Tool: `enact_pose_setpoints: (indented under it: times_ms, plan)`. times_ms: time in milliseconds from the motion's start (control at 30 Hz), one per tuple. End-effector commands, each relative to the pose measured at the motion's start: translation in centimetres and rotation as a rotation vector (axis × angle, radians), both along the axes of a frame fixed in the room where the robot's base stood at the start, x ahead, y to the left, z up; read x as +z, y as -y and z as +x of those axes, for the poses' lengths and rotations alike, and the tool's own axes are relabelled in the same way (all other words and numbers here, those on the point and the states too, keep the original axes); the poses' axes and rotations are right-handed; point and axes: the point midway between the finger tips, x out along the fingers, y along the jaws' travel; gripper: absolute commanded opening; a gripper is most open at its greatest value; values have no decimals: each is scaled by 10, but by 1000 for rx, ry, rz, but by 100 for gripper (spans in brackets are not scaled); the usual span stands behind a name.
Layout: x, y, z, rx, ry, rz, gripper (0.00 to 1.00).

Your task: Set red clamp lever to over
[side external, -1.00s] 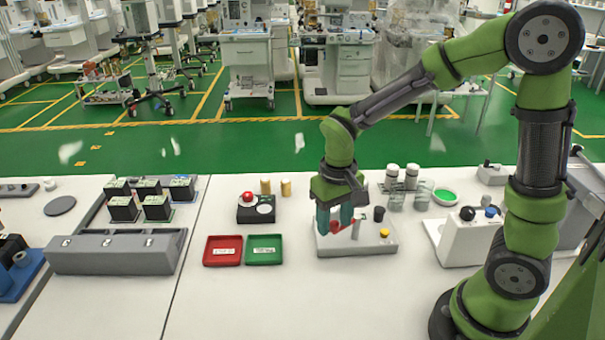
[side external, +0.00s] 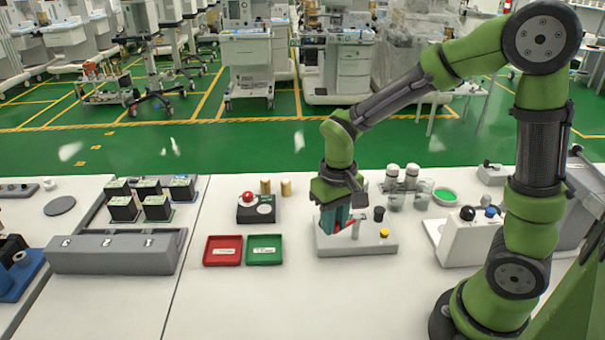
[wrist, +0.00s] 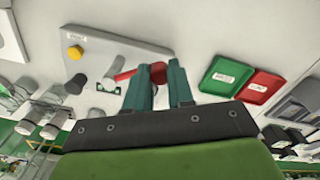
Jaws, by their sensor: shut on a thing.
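The red clamp lever (wrist: 140,73) sits on a light grey fixture (side external: 368,249). In the wrist view its round red end lies at the tips of my gripper (wrist: 163,72), and its arm runs left to a grey pivot. My gripper (side external: 336,228) is shut on the lever's end, low over the left part of the fixture in the side view. The fingers hide much of the lever there; a bit of red (side external: 345,224) shows beside them. The fixture also carries a yellow button (side external: 384,233) and a dark knob (side external: 379,214).
Red (side external: 222,250) and green (side external: 264,249) trays lie left of the fixture. A box with a red button (side external: 248,197) stands behind them. Grey-capped jars (side external: 392,172) stand behind the fixture, and a white unit with black and blue knobs (side external: 467,238) stands to its right.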

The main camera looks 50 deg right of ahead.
Motion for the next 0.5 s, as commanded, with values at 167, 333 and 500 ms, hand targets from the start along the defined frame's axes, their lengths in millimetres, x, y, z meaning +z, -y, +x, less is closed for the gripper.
enact_pose_setpoints:
  times_ms: [167, 333, 500]
  plan:
    - [0, 1, 3, -41, 1, 1, 0]
    - [1, 3, 10, -131, 2, 0, 0]
    - [1, 6, 19, -270, 2, 0, 0]
